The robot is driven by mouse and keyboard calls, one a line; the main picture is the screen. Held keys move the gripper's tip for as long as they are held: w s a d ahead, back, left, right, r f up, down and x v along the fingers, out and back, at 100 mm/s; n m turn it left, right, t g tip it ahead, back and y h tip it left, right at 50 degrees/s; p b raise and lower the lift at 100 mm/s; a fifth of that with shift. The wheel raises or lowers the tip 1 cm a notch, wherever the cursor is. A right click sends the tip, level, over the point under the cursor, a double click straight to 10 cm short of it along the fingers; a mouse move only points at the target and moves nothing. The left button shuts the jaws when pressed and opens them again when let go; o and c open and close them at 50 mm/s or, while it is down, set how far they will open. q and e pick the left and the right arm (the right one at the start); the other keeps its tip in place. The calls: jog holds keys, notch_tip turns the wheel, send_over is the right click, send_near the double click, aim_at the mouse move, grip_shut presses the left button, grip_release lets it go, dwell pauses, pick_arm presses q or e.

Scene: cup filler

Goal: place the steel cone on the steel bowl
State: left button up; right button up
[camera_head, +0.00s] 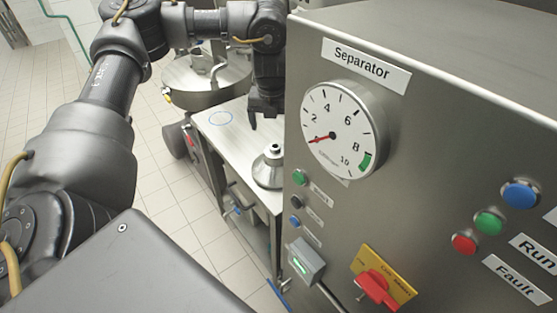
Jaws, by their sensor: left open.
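The steel cone (268,168) stands upright on the steel tabletop (237,141), close to the left side of the separator cabinet. My left gripper (262,116) is open above and a little behind the cone, pointing down, and looks empty. The cabinet edge partly hides it. A round steel vessel (205,97) with a wide rim stands behind the table, partly covered by my left arm; it may be the steel bowl. My right gripper is not in view.
The separator cabinet (420,120) fills the right side, with a gauge (339,130), coloured buttons and a red switch (378,288). A blue ring mark (220,118) lies on bare tabletop. Tiled floor (170,215) is free at left.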

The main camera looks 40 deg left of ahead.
pick_arm(q)
send_over(275, 147)
jog(key=f, duration=0.4)
jog(key=shift+s+d+f, duration=0.1)
jog(key=shift+s+d, duration=0.2)
jog(key=shift+d, duration=0.05)
jog(key=shift+w+a+f, duration=0.1)
jog(key=shift+a+f, duration=0.05)
jog(key=shift+f, duration=0.55)
jog(key=f, duration=0.5)
jog(key=shift+w+a, duration=0.3)
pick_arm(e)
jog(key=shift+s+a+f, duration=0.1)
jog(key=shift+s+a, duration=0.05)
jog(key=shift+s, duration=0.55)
